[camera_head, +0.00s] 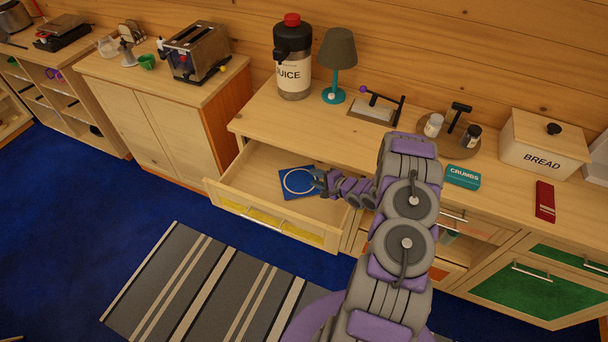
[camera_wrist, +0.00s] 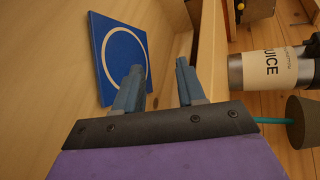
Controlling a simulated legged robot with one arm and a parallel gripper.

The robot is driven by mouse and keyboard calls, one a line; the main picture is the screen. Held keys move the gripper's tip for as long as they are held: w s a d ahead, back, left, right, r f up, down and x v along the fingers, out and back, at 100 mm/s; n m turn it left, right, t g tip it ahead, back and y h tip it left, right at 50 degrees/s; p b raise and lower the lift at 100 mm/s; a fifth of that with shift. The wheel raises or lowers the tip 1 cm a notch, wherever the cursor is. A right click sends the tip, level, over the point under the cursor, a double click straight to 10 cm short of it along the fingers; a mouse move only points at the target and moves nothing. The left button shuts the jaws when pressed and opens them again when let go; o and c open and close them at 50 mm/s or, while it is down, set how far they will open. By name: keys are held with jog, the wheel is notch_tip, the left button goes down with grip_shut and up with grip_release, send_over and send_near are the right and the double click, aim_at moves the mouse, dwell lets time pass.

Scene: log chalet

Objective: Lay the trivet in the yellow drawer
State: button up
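The trivet (camera_head: 299,182) is a blue square with a white ring. It is inside the pulled-out drawer with the yellow front (camera_head: 266,221), and looks flat on its floor. The trivet also shows at the upper left of the wrist view (camera_wrist: 120,57), just beyond one finger. My gripper (camera_head: 318,180) is over the drawer at the trivet's right edge. In the wrist view its two fingers (camera_wrist: 160,68) stand apart with nothing between them. One finger overlaps the trivet in that view; I cannot tell whether they touch.
On the counter above stand a juice dispenser (camera_head: 293,62), a teal lamp (camera_head: 337,60), a round tray with jars (camera_head: 449,136) and a bread box (camera_head: 543,146). Drawers with orange and green fronts lie to the right. A striped rug (camera_head: 205,285) covers the floor in front.

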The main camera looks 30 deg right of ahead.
jog(key=s+d+r+n+g+h, duration=0.1)
jog(key=d+r+n+g+h, duration=0.4)
jog(key=r, duration=0.8)
jog(key=s+a+r+n+g+h, duration=0.1)
jog(key=s+a+r+h, duration=0.15)
jog(key=r, duration=0.35)
jog(key=s+a+r+n+g+h, duration=0.1)
jog(key=s+a+r+n+g, duration=0.1)
jog(key=s+a+r, duration=0.3)
jog(key=s+a+r+n+g+y, duration=0.1)
jog(key=s+a+r+n+g, duration=0.1)
jog(key=s+a+r, duration=0.2)
jog(key=s+a+r+n+g+y, duration=0.1)
jog(key=s+a+r+n+g, duration=0.1)
jog(key=s+a, duration=0.8)
jog(key=s+a+r+n+g+y, duration=0.2)
jog(key=s+a+r+n, duration=0.2)
jog(key=s, duration=1.4)
jog(key=a+r, duration=0.3)
jog(key=shift+s+a+g, duration=0.3)
jog(key=shift+s+a, duration=0.05)
